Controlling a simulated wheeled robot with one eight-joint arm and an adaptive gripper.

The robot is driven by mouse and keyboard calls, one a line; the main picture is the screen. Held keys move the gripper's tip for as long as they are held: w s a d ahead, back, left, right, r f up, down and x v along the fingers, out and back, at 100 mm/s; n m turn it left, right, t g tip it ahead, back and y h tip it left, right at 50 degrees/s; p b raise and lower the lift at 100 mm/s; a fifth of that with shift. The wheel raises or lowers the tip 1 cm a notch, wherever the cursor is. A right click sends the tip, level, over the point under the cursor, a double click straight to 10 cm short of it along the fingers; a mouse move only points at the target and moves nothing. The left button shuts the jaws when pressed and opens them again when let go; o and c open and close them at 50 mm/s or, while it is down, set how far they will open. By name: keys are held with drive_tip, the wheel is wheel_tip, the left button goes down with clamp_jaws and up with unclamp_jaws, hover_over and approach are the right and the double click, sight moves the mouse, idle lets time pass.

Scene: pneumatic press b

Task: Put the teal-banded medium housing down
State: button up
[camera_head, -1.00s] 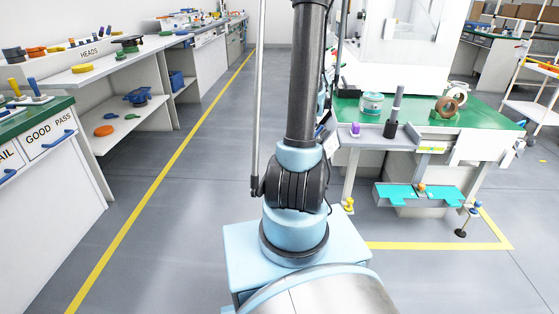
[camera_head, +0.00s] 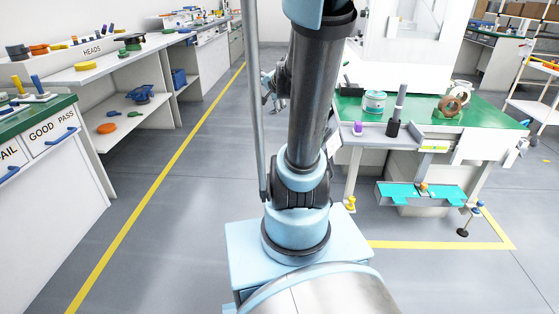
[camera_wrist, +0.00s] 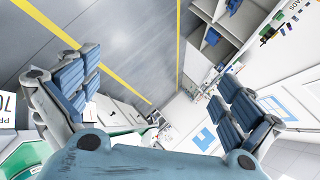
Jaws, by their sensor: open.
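A white housing with a teal band (camera_head: 375,102) stands upright on the green top of the press table (camera_head: 487,116), just right of my arm in the head view. It may be the teal-banded medium housing. My gripper (camera_wrist: 157,95) is open in the wrist view, with nothing between its blue-padded fingers. In the head view my gripper (camera_head: 270,92) shows partly behind my arm, to its left and apart from the housing.
A purple piece (camera_head: 358,128), a dark post (camera_head: 394,126) and brown rings (camera_head: 452,103) stand on the press table. White shelves (camera_head: 120,70) line the left. The aisle floor (camera_head: 190,190) is clear.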

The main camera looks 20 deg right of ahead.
drive_tip(key=s+f+n+g+h, duration=0.1)
drive_tip(key=s+f+n+g, duration=0.3)
drive_tip(key=s, duration=1)
drive_tip(key=s+f+n+g+h, duration=0.1)
drive_tip(key=s+f+n+g, duration=0.3)
drive_tip(key=s, duration=0.9)
drive_tip(key=shift+s+a+f+n+h, duration=0.35)
drive_tip(key=shift+a+f+n, duration=0.1)
drive_tip(key=shift+f+n, duration=1.1)
drive_tip(key=shift+r, duration=0.1)
